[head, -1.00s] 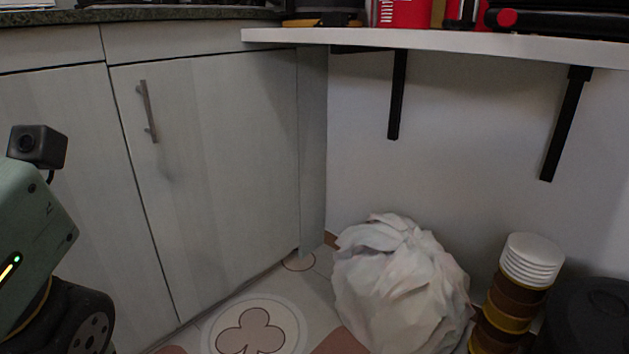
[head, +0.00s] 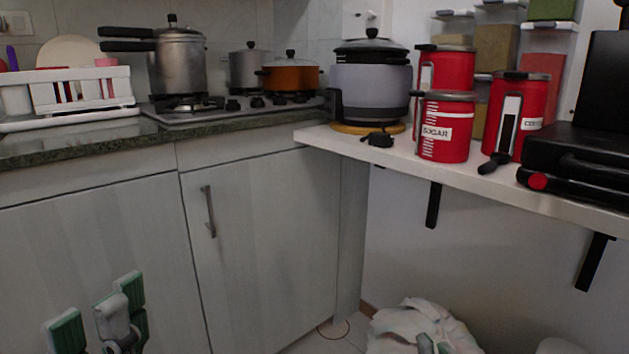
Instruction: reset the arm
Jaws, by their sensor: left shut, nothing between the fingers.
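My left gripper (head: 108,318) shows at the bottom left of the head view, in front of the grey lower cabinet (head: 262,240). Its green and grey finger parts point up. It is shut and I see nothing held in it.
A white shelf (head: 390,150) holds a cooker (head: 370,92), red canisters including one labelled sugar (head: 447,128), and a black appliance (head: 580,160). A stove (head: 235,115) and dish rack (head: 70,95) stand on the counter. A white bag (head: 405,325) lies below.

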